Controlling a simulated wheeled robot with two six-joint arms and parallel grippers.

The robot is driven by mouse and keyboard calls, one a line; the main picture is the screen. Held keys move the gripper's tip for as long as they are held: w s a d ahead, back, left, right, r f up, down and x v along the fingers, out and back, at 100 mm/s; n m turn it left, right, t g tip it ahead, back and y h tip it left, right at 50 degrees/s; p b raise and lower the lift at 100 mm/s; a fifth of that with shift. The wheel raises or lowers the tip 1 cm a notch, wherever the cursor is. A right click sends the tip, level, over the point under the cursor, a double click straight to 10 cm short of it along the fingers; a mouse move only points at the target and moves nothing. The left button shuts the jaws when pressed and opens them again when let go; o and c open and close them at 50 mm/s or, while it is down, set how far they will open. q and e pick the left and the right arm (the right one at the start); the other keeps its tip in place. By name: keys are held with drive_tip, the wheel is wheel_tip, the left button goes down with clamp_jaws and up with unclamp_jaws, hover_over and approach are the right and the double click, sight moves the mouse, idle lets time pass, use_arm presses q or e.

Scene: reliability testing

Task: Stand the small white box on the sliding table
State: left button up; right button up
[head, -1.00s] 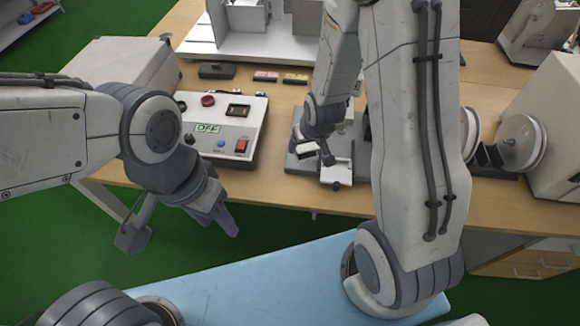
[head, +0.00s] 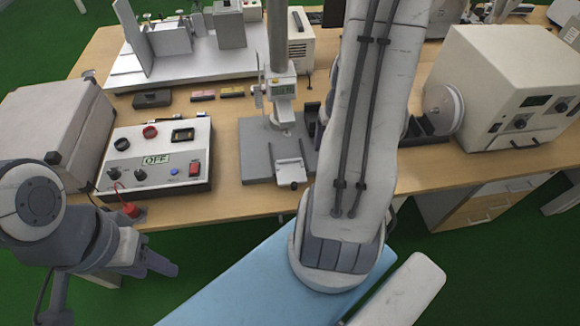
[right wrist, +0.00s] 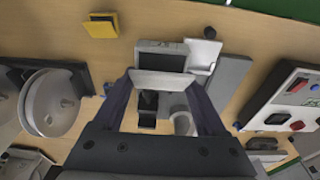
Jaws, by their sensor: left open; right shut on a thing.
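The small white box (right wrist: 160,82) shows in the right wrist view between the two dark fingers of my right gripper (right wrist: 160,84), which is shut on it. In the head view my right forearm hides this gripper and the box. The sliding table appears to be the small white plate (head: 289,172) at the front of the grey test stand base (head: 252,150); it also shows in the right wrist view (right wrist: 203,52), apart from the held box. My left gripper (head: 162,267) is open and empty, low at the left, off the table's front edge.
A control box (head: 155,160) reading OFF stands left of the stand, with a grey case (head: 50,125) beside it. The stand's column (head: 279,40) carries a gauge (head: 283,88). A large white instrument (head: 505,85) stands at right. Bare wood (head: 235,205) shows along the front edge.

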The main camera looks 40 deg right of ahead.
drive_tip(key=w+a+f, duration=0.1)
drive_tip(key=w+f, duration=0.2)
drive_tip(key=w+a+f, duration=0.2)
drive_tip(key=w+f, duration=0.1)
drive_tip(key=f, duration=0.1)
drive_tip(key=w+a+f, duration=0.2)
drive_tip(key=w+f, duration=0.2)
drive_tip(key=shift+a, duration=0.1)
drive_tip(key=shift+f+b, duration=0.4)
drive_tip(key=shift+f, duration=0.2)
drive_tip(key=o, duration=1.4)
drive_tip(key=shift+o, duration=0.2)
drive_tip(key=shift+r, duration=0.2)
